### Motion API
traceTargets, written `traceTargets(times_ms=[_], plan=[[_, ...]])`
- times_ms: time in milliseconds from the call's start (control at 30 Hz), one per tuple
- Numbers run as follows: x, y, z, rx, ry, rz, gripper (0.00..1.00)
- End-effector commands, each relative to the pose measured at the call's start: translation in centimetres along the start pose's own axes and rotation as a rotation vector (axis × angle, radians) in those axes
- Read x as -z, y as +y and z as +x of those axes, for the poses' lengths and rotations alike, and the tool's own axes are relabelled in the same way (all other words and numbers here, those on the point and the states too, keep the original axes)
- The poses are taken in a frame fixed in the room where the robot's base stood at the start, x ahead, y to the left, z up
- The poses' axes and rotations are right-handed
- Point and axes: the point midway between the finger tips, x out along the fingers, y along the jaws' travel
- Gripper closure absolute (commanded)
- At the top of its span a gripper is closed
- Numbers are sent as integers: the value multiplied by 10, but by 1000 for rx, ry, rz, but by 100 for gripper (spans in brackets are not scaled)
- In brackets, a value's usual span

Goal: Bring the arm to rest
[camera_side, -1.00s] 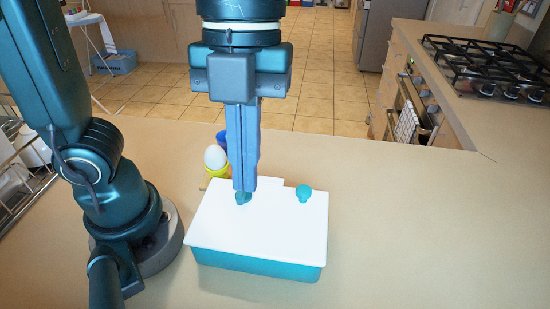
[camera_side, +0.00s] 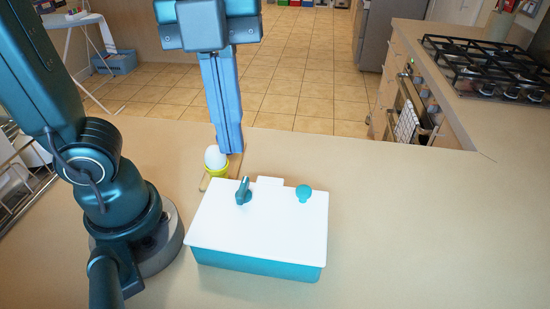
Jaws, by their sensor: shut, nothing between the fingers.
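My gripper (camera_side: 230,146) is shut and empty. It points down in the air above and behind the teal box (camera_side: 258,262), apart from it in the picture. The box has a white lid (camera_side: 262,225) with a dark teal lever-like knob (camera_side: 243,190) on its left and a round teal knob (camera_side: 304,192) on its right. A white egg (camera_side: 214,157) sits in a yellow cup (camera_side: 214,175) behind the box, just left of my fingertips.
The beige counter (camera_side: 420,220) is clear to the right of the box. A gas stove (camera_side: 490,68) stands at the far right. A dish rack (camera_side: 12,185) is at the left edge. The tiled floor lies beyond the counter's back edge.

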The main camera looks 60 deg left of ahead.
Motion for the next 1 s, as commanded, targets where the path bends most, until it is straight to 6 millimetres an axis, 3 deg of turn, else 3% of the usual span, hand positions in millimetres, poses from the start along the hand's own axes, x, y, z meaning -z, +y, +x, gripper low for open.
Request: traceTargets(times_ms=[300, 600, 800, 1000], plan=[[-48, 30, 23, 283, -103, -916, 100], [-79, 44, 50, 558, -21, -1711, 100], [-87, 41, 58, 644, 76, -2007, 100], [-89, 38, 55, 671, 118, -2095, 100]])
